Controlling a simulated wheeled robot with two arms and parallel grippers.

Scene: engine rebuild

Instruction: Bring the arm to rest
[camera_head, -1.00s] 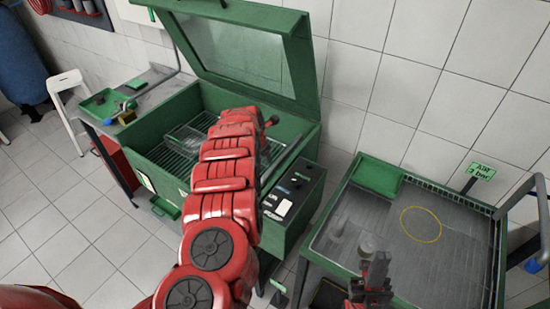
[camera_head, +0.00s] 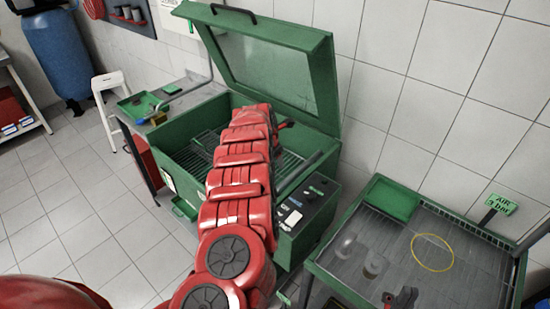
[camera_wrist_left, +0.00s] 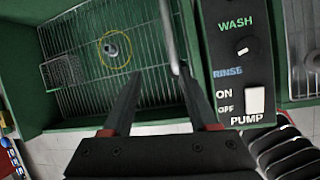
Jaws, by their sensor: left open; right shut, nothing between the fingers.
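My left arm reaches over the open green parts washer (camera_head: 166,147), with the end of the arm above its tank in the head view. The left gripper is mostly hidden there behind its own arm. In the left wrist view the left gripper (camera_wrist_left: 160,72) is open and empty, over the washer's front edge beside the control panel (camera_wrist_left: 238,50). My right gripper (camera_head: 400,298) shows only partly at the bottom edge of the head view.
The washer lid (camera_head: 265,60) stands raised. In the tank are a wire basket (camera_wrist_left: 62,76) and a small grey part (camera_wrist_left: 112,49) within a yellow ring. The tray table (camera_head: 455,275) holds small cylindrical parts (camera_head: 373,264) and a green tray (camera_head: 388,197). A white stool (camera_head: 108,88) stands left.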

